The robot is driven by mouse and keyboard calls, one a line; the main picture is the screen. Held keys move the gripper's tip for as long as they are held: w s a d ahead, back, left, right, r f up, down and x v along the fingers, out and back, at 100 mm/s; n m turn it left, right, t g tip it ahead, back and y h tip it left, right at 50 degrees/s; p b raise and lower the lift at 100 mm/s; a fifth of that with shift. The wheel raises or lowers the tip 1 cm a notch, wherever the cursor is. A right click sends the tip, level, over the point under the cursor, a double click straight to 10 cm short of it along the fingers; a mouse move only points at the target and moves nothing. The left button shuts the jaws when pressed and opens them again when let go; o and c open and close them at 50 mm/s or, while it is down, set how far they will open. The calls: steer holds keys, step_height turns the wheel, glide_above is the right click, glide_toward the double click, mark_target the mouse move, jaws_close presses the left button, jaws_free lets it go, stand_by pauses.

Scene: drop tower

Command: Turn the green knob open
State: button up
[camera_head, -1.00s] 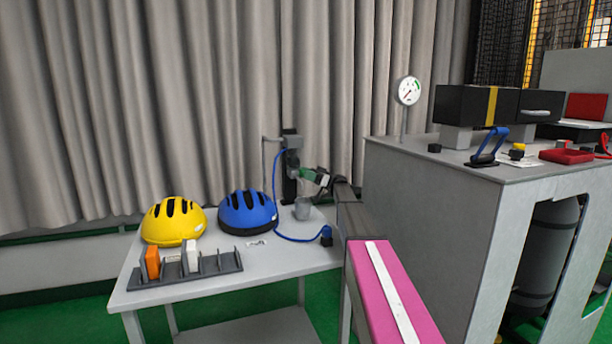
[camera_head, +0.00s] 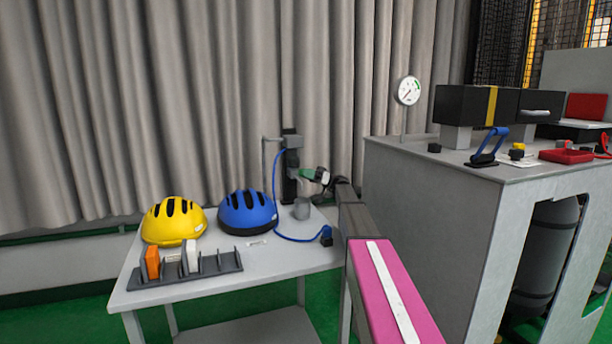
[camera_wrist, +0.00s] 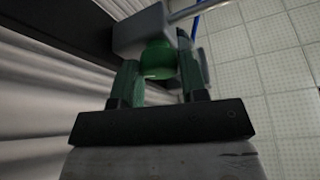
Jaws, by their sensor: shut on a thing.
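The green knob (camera_wrist: 158,62) sits on a grey valve body (camera_wrist: 143,30) in the wrist view. My gripper (camera_wrist: 160,75) has its two green-tinted fingers on either side of the knob, shut on it. In the head view my gripper (camera_head: 309,175) reaches from the right to the dark upright post (camera_head: 290,165) at the back of the small table. There the knob is hard to tell apart from the green on my gripper.
A grey cup (camera_head: 301,208) stands just below my gripper. A blue hose (camera_head: 276,205) loops down the post's left side. Blue (camera_head: 247,212) and yellow (camera_head: 174,221) helmets and a dark rack (camera_head: 190,272) stand left. A grey cabinet (camera_head: 430,210) stands right.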

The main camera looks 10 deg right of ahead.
steer(key=m+t+h, duration=0.1)
steer(key=m, duration=0.4)
steer(key=m+t+h, duration=0.1)
steer(key=m+t, duration=0.1)
steer(key=m, duration=0.3)
steer(key=m+t+h, duration=0.2)
steer(key=m, duration=0.3)
steer(key=shift+r+m, duration=0.1)
steer(key=shift+m, duration=0.3)
steer(key=o, duration=0.9)
steer(key=shift+s, duration=0.1)
